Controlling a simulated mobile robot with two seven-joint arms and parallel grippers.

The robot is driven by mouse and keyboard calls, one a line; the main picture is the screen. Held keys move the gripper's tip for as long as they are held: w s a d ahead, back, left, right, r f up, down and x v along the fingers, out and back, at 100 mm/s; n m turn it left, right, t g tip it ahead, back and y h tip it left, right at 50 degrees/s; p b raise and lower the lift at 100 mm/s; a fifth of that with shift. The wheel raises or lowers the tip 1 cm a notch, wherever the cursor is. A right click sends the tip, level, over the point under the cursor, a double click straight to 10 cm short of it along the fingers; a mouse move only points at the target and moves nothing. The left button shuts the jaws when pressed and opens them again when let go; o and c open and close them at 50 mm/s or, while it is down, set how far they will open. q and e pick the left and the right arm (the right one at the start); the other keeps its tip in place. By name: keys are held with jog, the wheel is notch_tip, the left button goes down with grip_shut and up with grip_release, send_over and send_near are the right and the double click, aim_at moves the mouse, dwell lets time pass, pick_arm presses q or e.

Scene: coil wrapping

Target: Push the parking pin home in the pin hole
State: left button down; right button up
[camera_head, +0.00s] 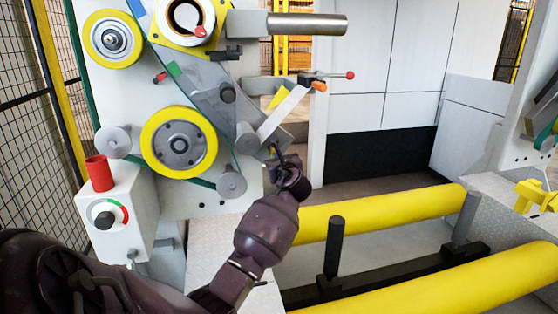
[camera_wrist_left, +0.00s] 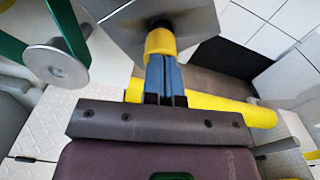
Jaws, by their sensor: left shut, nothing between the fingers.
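The parking pin (camera_wrist_left: 158,43) shows in the left wrist view as a short yellow cylinder just beyond my fingertips. Its far end meets a dark round spot, the pin hole (camera_wrist_left: 160,23), in a grey plate (camera_wrist_left: 195,22). My left gripper (camera_wrist_left: 160,60) has its blue fingers shut together with nothing between them, in line with the pin. The tips seem to be at the pin's near end; I cannot tell if they touch. In the head view my left gripper (camera_head: 275,150) is at the lower end of the grey arm plate (camera_head: 258,148). The pin is hidden there. My right gripper is not in view.
Yellow rollers (camera_head: 385,208) lie low at the right.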

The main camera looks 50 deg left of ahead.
pick_arm(q)
jog(key=shift+x, duration=0.85)
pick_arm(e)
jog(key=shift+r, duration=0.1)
pick_arm(q)
jog(key=p+v, duration=0.1)
jog(key=v, duration=0.2)
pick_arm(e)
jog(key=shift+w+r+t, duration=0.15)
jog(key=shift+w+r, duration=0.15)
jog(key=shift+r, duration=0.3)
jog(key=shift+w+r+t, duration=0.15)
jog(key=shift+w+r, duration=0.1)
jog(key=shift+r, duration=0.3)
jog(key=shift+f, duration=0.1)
pick_arm(q)
jog(key=p+v, duration=0.3)
jog(key=v, duration=0.7)
jog(key=shift+s+d, duration=0.15)
jog(key=shift+d, duration=0.1)
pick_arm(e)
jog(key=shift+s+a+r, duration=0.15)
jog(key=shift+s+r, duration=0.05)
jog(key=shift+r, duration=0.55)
